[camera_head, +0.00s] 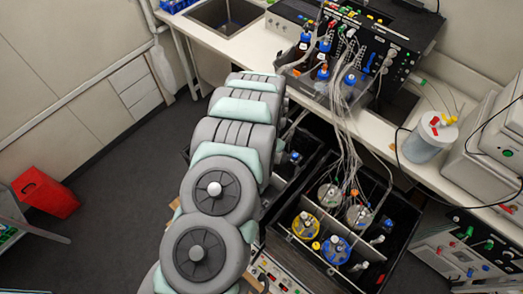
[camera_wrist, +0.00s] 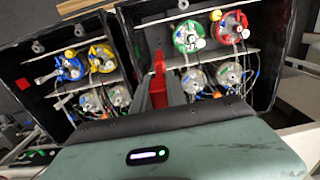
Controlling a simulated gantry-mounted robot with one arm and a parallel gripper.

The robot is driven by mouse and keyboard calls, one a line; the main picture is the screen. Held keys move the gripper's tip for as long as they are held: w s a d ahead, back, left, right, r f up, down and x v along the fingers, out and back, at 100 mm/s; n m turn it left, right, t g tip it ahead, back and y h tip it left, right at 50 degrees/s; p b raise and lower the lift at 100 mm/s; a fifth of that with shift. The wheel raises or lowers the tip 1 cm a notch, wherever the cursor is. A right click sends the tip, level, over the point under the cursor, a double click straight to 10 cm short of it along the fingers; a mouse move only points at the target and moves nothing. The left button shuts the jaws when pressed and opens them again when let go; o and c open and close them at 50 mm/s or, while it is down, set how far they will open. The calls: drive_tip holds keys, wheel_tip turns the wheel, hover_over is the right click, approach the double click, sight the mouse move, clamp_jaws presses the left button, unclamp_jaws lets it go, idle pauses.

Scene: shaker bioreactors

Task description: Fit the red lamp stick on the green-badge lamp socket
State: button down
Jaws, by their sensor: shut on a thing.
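My gripper (camera_wrist: 157,92) points away from the wrist camera, its dark fingers close together over the right-hand black box. It is shut on the red lamp stick (camera_wrist: 159,62), whose red part shows at the fingertips. The fingers hide the rest of the stick. Ahead and to the right of the stick, a vessel with a green ring (camera_wrist: 187,37) stands in that box, beside a red-ringed vessel (camera_wrist: 231,27). I cannot make out the green-badge lamp socket for certain. In the head view my arm hides the gripper and stick.
A second black box (camera_wrist: 50,82) holds yellow-ringed (camera_wrist: 69,69) and blue-ringed (camera_wrist: 102,55) vessels. It also shows in the head view (camera_head: 392,262). Box walls, dividers and loose tubing crowd the area. A tube bundle (camera_head: 347,125) hangs from the bench. Open floor lies at the left.

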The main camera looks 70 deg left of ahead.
drive_tip(key=shift+w+f, duration=0.2)
drive_tip(key=shift+f, duration=0.85)
drive_tip(key=shift+s+d+f, duration=0.1)
drive_tip(key=shift+d+f, duration=0.05)
drive_tip(key=shift+f, duration=2.5)
wheel_tip(320, 180, down, 4)
drive_tip(key=shift+f+b, duration=0.15)
drive_tip(key=shift+b, duration=0.55)
wheel_tip(320, 180, down, 12)
drive_tip(key=b, duration=1)
wheel_tip(320, 180, down, 4)
drive_tip(key=b, duration=0.3)
drive_tip(key=shift+f+b, duration=0.1)
drive_tip(key=shift+b, duration=0.3)
